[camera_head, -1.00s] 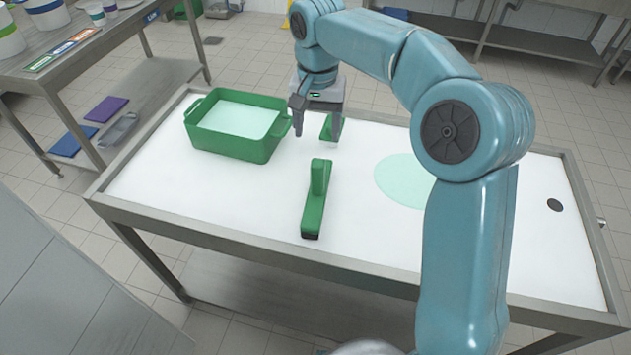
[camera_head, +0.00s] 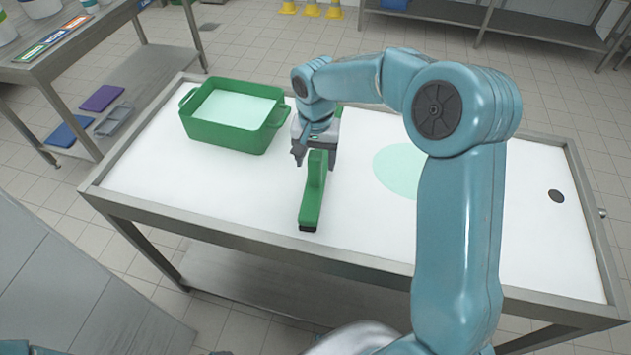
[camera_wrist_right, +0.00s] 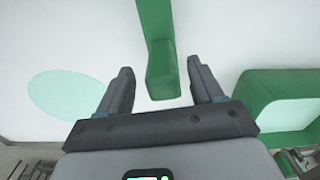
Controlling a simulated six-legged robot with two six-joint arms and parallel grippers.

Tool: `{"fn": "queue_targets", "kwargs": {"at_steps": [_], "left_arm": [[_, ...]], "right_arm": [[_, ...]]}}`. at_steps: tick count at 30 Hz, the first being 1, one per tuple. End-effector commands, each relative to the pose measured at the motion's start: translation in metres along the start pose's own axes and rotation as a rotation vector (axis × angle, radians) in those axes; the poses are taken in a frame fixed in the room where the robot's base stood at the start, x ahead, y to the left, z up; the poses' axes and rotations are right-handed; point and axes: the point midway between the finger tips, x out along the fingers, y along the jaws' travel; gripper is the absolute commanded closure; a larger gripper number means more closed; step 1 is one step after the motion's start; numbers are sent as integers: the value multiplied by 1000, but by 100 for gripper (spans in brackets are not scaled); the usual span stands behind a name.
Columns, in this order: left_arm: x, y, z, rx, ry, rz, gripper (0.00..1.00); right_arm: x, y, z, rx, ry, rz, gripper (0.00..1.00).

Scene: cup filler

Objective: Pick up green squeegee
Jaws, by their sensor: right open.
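The green squeegee (camera_head: 312,200) lies on the white table top, its long body running toward the front edge and ending in a dark tip. A taller green block rises at its far end. My right gripper (camera_head: 308,158) is just above and around that far end, jaws pointing down. In the right wrist view the squeegee (camera_wrist_right: 158,50) reaches in between the two open fingers (camera_wrist_right: 160,88), with white gaps on both sides. I cannot tell whether a finger touches it. My left gripper is out of view.
A green tub (camera_head: 225,133) with pale liquid stands left of the gripper; it shows at the right in the wrist view (camera_wrist_right: 250,100). A pale green puddle (camera_head: 398,170) lies to the right. The table's front left is clear.

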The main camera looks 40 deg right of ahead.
Motion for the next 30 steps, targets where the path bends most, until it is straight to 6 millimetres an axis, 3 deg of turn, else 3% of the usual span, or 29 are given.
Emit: {"fn": "queue_targets", "kwargs": {"at_steps": [6, 14, 20, 21, 30], "left_arm": [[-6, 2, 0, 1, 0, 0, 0], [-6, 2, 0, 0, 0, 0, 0], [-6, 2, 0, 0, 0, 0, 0], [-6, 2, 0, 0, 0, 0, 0], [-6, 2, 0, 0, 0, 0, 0]], "right_arm": [[31, -1, -2, 2, -3, 2, 34], [34, -1, -2, 1, 0, 0, 34], [34, -1, -2, 1, 0, 0, 96], [34, -1, -2, 1, 0, 0, 100], [30, -1, -3, 1, 1, -1, 100]]}}
